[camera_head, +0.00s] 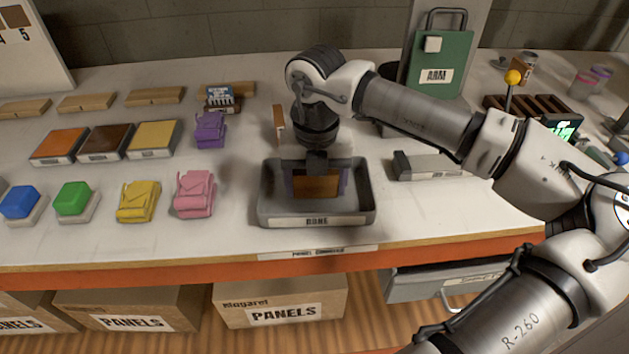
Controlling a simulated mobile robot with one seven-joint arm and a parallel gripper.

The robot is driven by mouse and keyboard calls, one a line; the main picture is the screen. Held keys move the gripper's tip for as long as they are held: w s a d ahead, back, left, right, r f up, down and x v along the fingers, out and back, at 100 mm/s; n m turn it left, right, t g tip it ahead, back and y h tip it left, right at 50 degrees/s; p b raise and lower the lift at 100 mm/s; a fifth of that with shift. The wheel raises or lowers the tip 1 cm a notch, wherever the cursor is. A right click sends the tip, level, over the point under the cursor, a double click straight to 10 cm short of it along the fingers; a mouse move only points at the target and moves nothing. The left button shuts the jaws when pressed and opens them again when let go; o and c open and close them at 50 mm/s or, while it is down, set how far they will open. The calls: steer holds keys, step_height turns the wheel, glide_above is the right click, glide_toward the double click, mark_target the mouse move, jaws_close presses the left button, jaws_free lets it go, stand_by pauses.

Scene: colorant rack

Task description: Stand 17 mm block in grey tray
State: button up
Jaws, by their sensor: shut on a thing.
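The grey tray (265,213), with a label that seems to read "DONE", stands near the front edge of the bench. My gripper (317,165) points down over it and is shut on an orange-brown block (317,187). The block is upright, its broad face toward the camera, within the outline of the tray. I cannot tell whether its lower edge touches the tray floor. Darker purplish edges show at both sides of the block; what they belong to is unclear. I cannot read any thickness on the block.
A pink pack-shaped piece (194,193) stands left of the tray. A grey box with a pale label (428,166) lies to its right. A small upright wooden piece (279,124) is just behind the tray. A green board (440,62) leans at the back.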

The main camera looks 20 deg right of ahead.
steer(key=shift+f, duration=0.25)
steer(key=o, duration=1)
steer(key=shift+r, duration=0.1)
steer(key=shift+o, duration=0.2)
steer(key=shift+r, duration=0.25)
step_height(320, 180, up, 12)
steer(key=shift+f+b, duration=0.1)
steer(key=shift+b, duration=0.7)
steer(key=shift+s+f, duration=0.1)
